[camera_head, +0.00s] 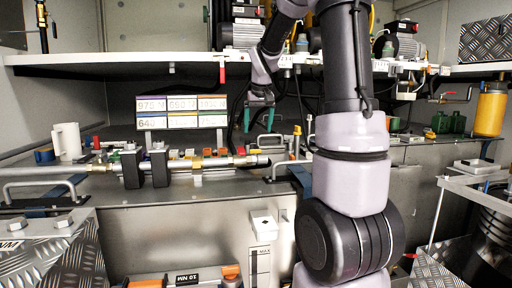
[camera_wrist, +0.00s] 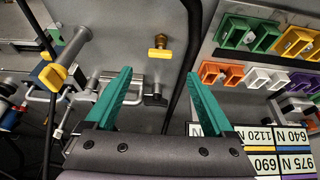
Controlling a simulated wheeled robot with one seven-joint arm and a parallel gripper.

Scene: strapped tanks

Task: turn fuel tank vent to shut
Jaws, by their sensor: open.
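My gripper (camera_head: 258,125) is open and empty above the tank tops under the shelf; its teal fingers also show in the wrist view (camera_wrist: 159,75). In the wrist view, a small brass valve with a yellow handle (camera_wrist: 159,52) lies ahead of the gap between the fingertips, apart from them. A larger yellow handle (camera_wrist: 66,64) sits on pipework at the left of the wrist view. No label marks either as the fuel tank vent, so I cannot tell which one it is. My arm hides part of the tank tops in the head view.
A white shelf (camera_head: 120,58) runs above. Pipework with black clamps (camera_head: 160,165) lies left of my gripper. Number plates (camera_head: 182,112) stand behind it. Metal grab handles (camera_wrist: 130,78) and a dark hose (camera_wrist: 182,60) lie near the fingers. Coloured brackets (camera_wrist: 235,32) are at right.

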